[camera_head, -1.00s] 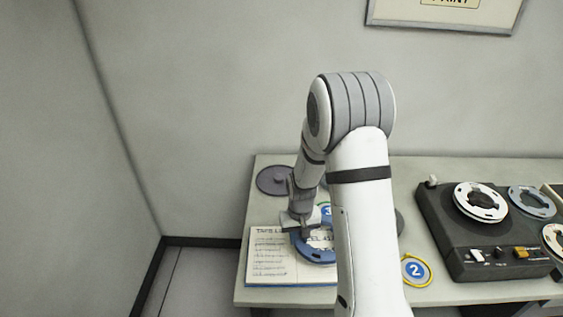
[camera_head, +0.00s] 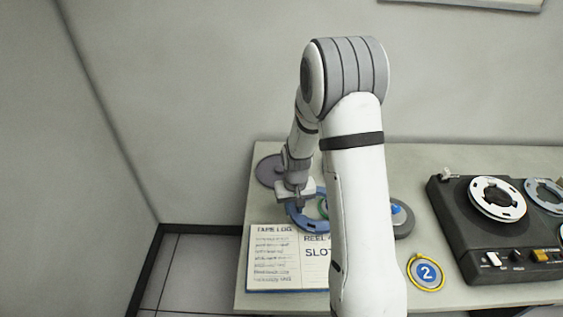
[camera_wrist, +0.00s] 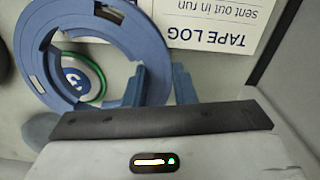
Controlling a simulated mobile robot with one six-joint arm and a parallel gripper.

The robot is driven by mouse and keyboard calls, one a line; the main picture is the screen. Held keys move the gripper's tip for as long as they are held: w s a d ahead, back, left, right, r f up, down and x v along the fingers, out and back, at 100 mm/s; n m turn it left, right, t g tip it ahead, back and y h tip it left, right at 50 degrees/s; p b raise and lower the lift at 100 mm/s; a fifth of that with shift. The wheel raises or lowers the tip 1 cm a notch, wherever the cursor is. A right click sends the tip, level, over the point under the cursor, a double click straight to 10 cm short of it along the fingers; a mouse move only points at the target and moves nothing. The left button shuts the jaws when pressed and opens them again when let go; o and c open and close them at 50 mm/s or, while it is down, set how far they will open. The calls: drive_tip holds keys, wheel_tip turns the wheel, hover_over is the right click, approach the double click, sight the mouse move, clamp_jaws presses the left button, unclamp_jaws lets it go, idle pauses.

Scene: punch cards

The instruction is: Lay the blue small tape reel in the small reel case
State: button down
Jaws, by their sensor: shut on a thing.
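A blue tape reel (camera_head: 303,222), an open ring with slots, is in my gripper (camera_head: 298,203) above the back of the table, just behind the tape log. In the wrist view the reel (camera_wrist: 103,93) fills the upper left, and my gripper's fingers (camera_wrist: 168,85) close on its rim. A dark grey round piece (camera_head: 268,170) lies at the table's back left, partly behind my wrist. Another grey round piece (camera_head: 404,227) with a blue part on top shows right of my arm, partly hidden. I cannot tell for sure which one is the small reel case.
The tape log (camera_head: 272,262) lies open at the front left. A green-ringed disc marked 3 (camera_wrist: 75,80) shows through the reel. A yellow-ringed disc marked 2 (camera_head: 427,272) lies front right. A tape machine (camera_head: 459,230) with reels stands at the right. My arm hides the table's middle.

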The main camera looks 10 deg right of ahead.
drive_tip(key=w+n+b, duration=0.1)
drive_tip(key=w+n, duration=0.2)
drive_tip(key=w, duration=0.1)
drive_tip(key=w+n+b, duration=0.1)
drive_tip(key=w+n, duration=0.2)
drive_tip(key=w, duration=0.1)
drive_tip(key=shift+a, duration=0.2)
drive_tip(key=w+a+r+n+b, duration=0.1)
drive_tip(key=w+r+n+b, duration=0.1)
drive_tip(key=w+n, duration=0.8)
drive_tip(key=shift+s+f+b, duration=0.1)
drive_tip(key=shift+f+b, duration=1.25)
drive_tip(key=shift+f, duration=1.05)
drive_tip(key=shift+b, duration=0.3)
drive_tip(key=shift+f+b, duration=1)
drive_tip(key=shift+f, duration=0.3)
drive_tip(key=c, duration=1.1)
unclamp_jaws()
drive_tip(key=c, duration=0.4)
